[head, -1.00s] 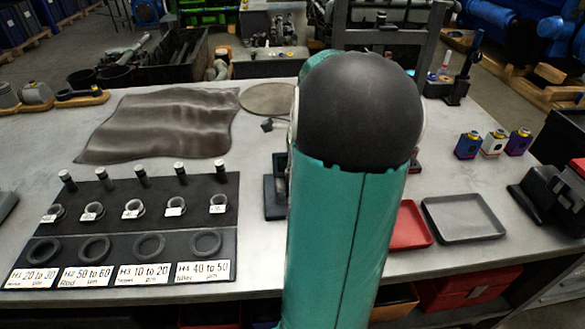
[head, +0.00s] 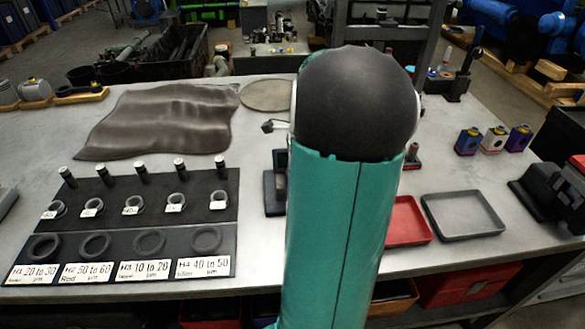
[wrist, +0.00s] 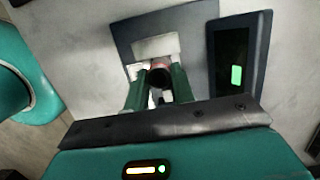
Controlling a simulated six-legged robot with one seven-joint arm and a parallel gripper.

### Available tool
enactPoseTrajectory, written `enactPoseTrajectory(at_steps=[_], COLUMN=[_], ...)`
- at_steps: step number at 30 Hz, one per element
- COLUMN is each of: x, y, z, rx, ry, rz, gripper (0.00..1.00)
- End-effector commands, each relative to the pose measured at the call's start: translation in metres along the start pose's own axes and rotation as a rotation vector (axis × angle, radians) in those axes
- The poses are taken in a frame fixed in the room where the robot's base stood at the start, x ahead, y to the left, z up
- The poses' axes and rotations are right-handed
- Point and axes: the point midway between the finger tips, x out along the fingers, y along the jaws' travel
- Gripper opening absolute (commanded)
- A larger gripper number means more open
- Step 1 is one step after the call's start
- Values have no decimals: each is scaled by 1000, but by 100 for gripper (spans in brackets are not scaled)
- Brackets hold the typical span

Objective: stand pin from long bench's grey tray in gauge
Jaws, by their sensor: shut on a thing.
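My gripper (wrist: 160,82) is shut on the pin (wrist: 160,76), whose dark round end shows between the green fingers in the wrist view. The gripper is over the gauge (wrist: 130,28), a dark grey base with a pale block and a dark panel with a green lit display beside it. I cannot tell whether the pin touches the gauge. In the head view the gauge (head: 273,190) shows only as a dark edge left of my arm, which hides the rest and the gripper. The grey tray (head: 464,232) on the bench at right looks empty.
A red tray (head: 408,238) lies left of the grey tray, partly behind my arm. A dark board (head: 140,190) with rings, upright pins and labels lies at left. Several small coloured blocks (head: 493,141) stand at the right. Bare bench lies between board and gauge.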

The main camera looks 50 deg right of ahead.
Motion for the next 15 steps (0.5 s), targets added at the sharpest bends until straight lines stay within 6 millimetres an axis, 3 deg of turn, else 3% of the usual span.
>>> enactPoseTrajectory(at_steps=[7, 8, 9, 11, 15], x=[0, 0, 0, 0, 0], y=[0, 0, 0, 0, 0], z=[0, 0, 0, 0, 0], rx=[0, 0, 0, 0, 0], ry=[0, 0, 0, 0, 0], rz=[-1, -1, -1, -1, -1], gripper=[2, 29, 37, 48, 50])
